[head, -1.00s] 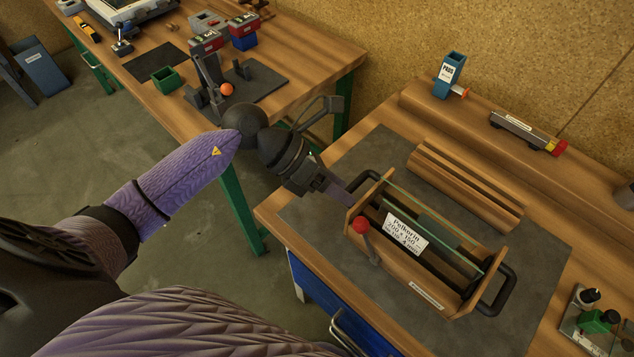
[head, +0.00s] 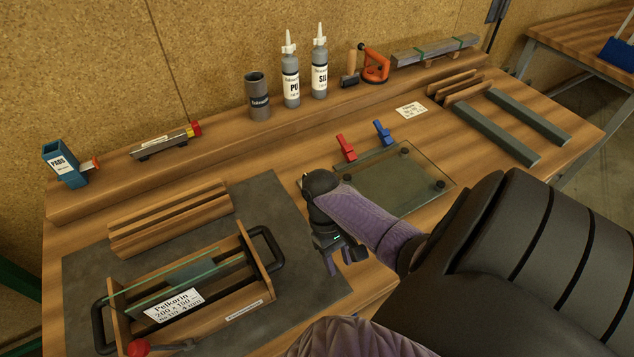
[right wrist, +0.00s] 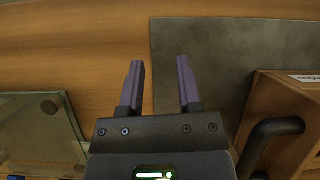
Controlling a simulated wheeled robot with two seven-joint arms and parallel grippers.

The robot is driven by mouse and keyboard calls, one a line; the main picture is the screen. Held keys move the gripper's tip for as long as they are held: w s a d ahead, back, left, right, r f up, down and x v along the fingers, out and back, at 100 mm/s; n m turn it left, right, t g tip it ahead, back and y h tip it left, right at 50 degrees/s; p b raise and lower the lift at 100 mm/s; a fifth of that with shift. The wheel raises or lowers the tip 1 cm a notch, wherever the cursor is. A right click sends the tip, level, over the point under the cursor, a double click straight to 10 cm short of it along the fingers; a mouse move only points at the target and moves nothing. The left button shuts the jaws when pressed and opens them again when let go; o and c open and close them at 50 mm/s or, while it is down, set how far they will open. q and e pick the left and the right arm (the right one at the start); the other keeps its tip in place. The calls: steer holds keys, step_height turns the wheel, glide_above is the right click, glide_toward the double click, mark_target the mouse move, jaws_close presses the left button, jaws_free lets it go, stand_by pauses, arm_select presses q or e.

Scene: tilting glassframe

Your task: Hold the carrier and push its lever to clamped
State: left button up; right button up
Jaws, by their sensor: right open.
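The carrier, a wooden box with a "Pelkorin" label, glass panes and black end handles, stands at the lower left of the head view; its front board (head: 208,309) faces me. Its lever shows a red ball (head: 138,347) at the bottom edge, front left; the lever is partly cut off. My right gripper (head: 343,259) is open and empty, to the right of the carrier and apart from its right handle (head: 275,250). In the right wrist view the open fingers (right wrist: 160,63) have nothing between them, and the handle (right wrist: 272,130) lies to their right. My left gripper is out of view.
The carrier stands on a grey mat (head: 310,290). A slotted wooden block (head: 170,215) lies behind it. A glass plate (head: 400,180) with red and blue clamps lies beyond my right gripper. Bottles (head: 290,85) and a blue pads dispenser (head: 62,165) stand at the back.

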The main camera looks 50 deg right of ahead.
mark_target(272, 242)
steer(key=w+a+r+t, duration=0.1)
steer(key=w+a+r, duration=0.1)
steer(key=w+r, duration=0.1)
steer(key=w+a+r+t+h, duration=0.1)
steer(key=w+a+r+t, duration=0.1)
steer(key=w+r, duration=0.1)
steer(key=w+a+r+m+t, duration=0.1)
steer(key=w+a+r, duration=0.1)
steer(key=w, duration=0.3)
steer(key=shift+w+r+t+h, duration=0.3)
steer(key=shift+r, duration=0.3)
steer(key=shift+a+f, duration=0.1)
steer(key=shift+a, duration=0.2)
step_height(272, 242, down, 10)
steer(key=shift+r, duration=0.25)
steer(key=shift+d, duration=0.1)
jaws_close()
